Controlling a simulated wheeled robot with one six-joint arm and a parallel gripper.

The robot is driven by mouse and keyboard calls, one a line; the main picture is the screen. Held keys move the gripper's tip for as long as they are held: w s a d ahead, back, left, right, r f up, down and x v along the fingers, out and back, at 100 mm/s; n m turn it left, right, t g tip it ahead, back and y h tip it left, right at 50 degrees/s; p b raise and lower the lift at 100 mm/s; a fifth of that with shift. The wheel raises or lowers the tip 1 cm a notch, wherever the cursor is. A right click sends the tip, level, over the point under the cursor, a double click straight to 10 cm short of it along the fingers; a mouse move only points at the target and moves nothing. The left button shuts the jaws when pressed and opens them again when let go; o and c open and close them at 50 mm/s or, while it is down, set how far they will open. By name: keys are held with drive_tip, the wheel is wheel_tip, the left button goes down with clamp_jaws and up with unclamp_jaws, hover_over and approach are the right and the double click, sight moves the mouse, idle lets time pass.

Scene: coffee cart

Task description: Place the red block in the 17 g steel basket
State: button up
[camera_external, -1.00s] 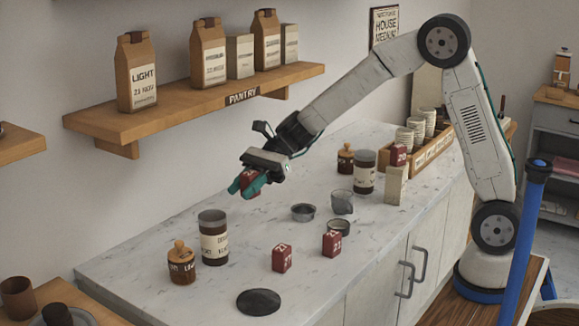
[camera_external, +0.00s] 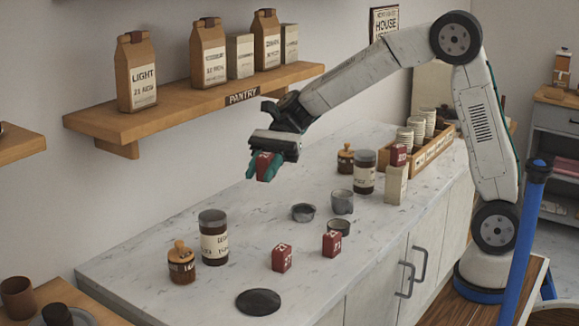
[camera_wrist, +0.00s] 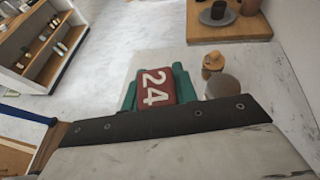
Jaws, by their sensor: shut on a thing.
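My gripper (camera_external: 263,170) is shut on a red block (camera_external: 263,160) and holds it in the air above the counter's back part. In the wrist view the red block (camera_wrist: 156,88) sits between the teal fingers with a white "24" facing the camera. Three small grey metal cups stand right of and below the gripper: a wide low one (camera_external: 303,212), a taller one (camera_external: 342,202) and a short one (camera_external: 338,227). All three are apart from the gripper. I cannot read a 17 g mark on any of them.
Two more red blocks (camera_external: 282,258) (camera_external: 332,243) stand on the marble counter (camera_external: 150,262). Another red block (camera_external: 398,154) sits on a pale box (camera_external: 396,185). Jars (camera_external: 213,238) (camera_external: 365,172) and a black disc (camera_external: 258,302) stand around. The pantry shelf (camera_external: 200,107) is behind.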

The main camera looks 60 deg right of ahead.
drive_tip(key=s+d+f+n+g+h, duration=0.45)
drive_tip(key=s+d+n+h, duration=0.2)
drive_tip(key=n+h, duration=0.25)
drive_tip(key=s+d+f+n+g+h, duration=0.3)
drive_tip(key=s+d+n+g+h, duration=0.3)
drive_tip(key=s+n+h, duration=0.3)
drive_tip(key=w+d+r+n+t+h, duration=0.3)
drive_tip(key=d+r+n+t+h, duration=0.15)
drive_tip(key=d+n+t, duration=0.4)
drive_tip(key=w+d+r+n+t+h, duration=0.2)
drive_tip(key=d+r+n+t+h, duration=0.3)
drive_tip(key=n+t, duration=0.6)
wheel_tip(320, 180, down, 14)
drive_tip(key=y, duration=0.2)
drive_tip(key=shift+n+g, duration=0.25)
drive_tip(key=shift+g, duration=0.25)
drive_tip(key=w, duration=0.5)
drive_tip(key=w+f, duration=0.1)
drive_tip(key=w, duration=0.4)
drive_tip(key=w+f, duration=0.1)
drive_tip(key=w, duration=0.5)
drive_tip(key=shift+a, duration=0.2)
drive_tip(key=shift+f, duration=1.7)
drive_tip(key=shift+f, duration=0.1)
